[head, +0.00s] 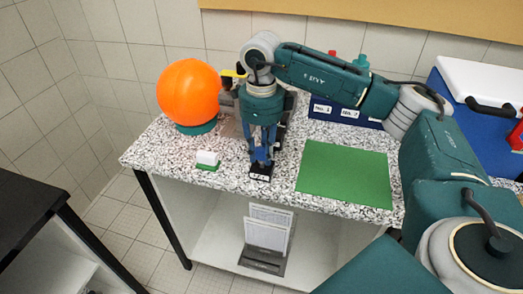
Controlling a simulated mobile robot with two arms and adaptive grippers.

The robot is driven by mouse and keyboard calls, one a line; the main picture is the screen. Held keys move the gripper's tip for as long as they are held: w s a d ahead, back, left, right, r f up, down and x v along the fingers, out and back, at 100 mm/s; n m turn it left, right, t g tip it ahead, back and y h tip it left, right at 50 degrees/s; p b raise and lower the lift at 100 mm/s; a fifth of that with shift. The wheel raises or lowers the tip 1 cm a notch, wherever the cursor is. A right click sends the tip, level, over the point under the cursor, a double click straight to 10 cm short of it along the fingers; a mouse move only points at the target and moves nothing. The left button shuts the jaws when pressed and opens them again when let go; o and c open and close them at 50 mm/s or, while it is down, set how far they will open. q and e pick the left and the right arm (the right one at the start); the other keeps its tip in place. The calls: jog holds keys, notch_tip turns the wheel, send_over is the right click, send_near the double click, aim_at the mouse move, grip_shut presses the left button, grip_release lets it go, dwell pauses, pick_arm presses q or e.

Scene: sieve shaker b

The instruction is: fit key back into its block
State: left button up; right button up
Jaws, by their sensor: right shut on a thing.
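My right gripper (261,158) points down over the front edge of the speckled table, with its blue fingers closed. A small black block (260,172) with a white label is right at its fingertips. What the fingers grip is mostly hidden, and I cannot make out the key's shape or whether it touches the block. A small white block (207,157) on a green base (206,167) stands to the left of the gripper, apart from it. My left gripper is not in view.
A large orange ball-shaped thing (188,91) stands at the table's back left. A green mat (345,173) lies clear on the right. A blue box (345,115) with labels is behind it. A white-lidded blue cooler (480,100) stands far right. Papers (267,230) stand on the lower shelf.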

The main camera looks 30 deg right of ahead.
aim_at(262, 151)
jog(key=shift+f+b, duration=0.55)
jog(key=shift+f, duration=0.3)
jog(key=o, duration=1)
jog(key=shift+r, duration=0.1)
jog(key=shift+o, duration=0.2)
jog(key=shift+r, duration=0.25)
notch_tip(262, 151, up, 12)
jog(key=shift+f, duration=0.25)
